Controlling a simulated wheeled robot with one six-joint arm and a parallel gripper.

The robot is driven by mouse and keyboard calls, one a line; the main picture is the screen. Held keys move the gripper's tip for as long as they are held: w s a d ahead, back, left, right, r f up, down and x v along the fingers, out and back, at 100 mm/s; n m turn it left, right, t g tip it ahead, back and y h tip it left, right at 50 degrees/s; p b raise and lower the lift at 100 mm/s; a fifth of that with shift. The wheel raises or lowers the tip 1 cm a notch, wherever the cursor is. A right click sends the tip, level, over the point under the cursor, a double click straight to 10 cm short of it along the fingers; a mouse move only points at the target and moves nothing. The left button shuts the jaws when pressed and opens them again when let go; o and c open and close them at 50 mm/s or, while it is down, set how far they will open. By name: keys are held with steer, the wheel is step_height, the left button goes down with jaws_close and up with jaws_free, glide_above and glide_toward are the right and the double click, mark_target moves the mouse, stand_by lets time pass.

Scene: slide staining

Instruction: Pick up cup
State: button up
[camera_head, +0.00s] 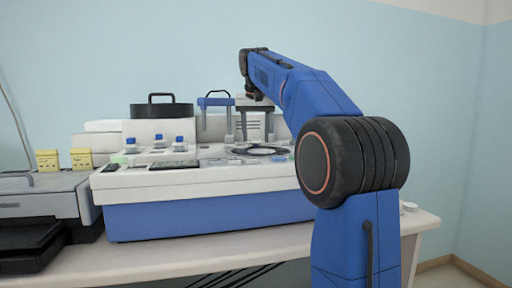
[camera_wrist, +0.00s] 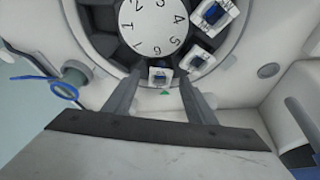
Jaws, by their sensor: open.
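Several small square white holders with blue centres, which may be the cups, sit around a numbered white dial (camera_wrist: 153,25) in the wrist view. One cup (camera_wrist: 159,76) lies between the fingertips of my gripper (camera_wrist: 159,84), near a green triangle mark. A second cup (camera_wrist: 197,59) and a third cup (camera_wrist: 214,13) sit further round the ring to the right. My gripper is open, with a finger on each side of the nearest cup; I cannot tell whether they touch it. In the head view my gripper (camera_head: 256,124) points down over the machine, its fingertips hard to make out.
The white and blue machine (camera_head: 210,215) stands on a pale table (camera_head: 270,243). Blue-topped white pieces (camera_head: 158,142) stand on its left top. A blue handle (camera_head: 215,99) rises near my gripper; a black-handled lid (camera_head: 161,110) is behind. A grey device (camera_head: 40,195) stands left.

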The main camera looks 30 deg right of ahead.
steer(key=shift+w+d+f, duration=0.1)
steer(key=shift+w+f, duration=0.05)
steer(key=shift+f, duration=0.3)
steer(key=c, duration=1.1)
